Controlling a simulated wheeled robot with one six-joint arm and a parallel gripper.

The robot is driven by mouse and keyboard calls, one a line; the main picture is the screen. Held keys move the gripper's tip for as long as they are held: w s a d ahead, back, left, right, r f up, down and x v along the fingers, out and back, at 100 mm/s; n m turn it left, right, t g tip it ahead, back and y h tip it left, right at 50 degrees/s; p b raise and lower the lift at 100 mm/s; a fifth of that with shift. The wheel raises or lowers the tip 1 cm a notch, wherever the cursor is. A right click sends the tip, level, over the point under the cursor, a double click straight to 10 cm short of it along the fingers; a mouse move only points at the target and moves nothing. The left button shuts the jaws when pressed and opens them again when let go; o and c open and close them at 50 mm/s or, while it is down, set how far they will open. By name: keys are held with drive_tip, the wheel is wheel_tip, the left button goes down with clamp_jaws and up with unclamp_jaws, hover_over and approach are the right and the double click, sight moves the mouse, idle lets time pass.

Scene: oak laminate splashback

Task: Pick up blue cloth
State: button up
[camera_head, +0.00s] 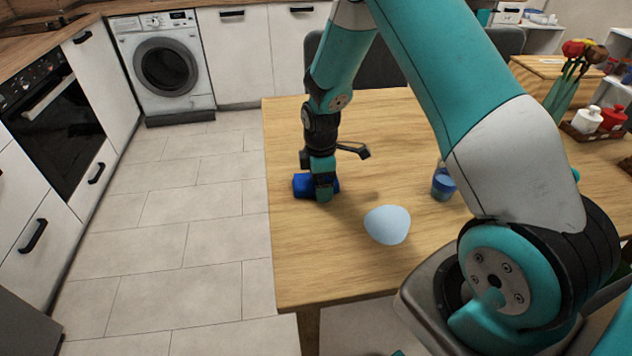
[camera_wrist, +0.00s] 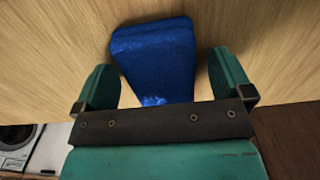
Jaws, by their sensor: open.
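The blue cloth (camera_head: 301,185) lies on the wooden table near its left edge. In the wrist view my gripper (camera_wrist: 166,80) is open, with one finger on each side of the cloth. A gap of table shows beside the right finger; whether the left finger touches the cloth I cannot tell.
On the table (camera_head: 300,260) a pale blue rounded object (camera_head: 387,225) lies to the right of the cloth. A blue cup (camera_head: 443,184) stands farther right, close to my arm. A tray with bottles (camera_head: 600,118) is at the far right. The table's front left part is clear.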

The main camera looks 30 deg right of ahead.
drive_tip(key=c, duration=1)
wheel_tip(320, 180, up, 20)
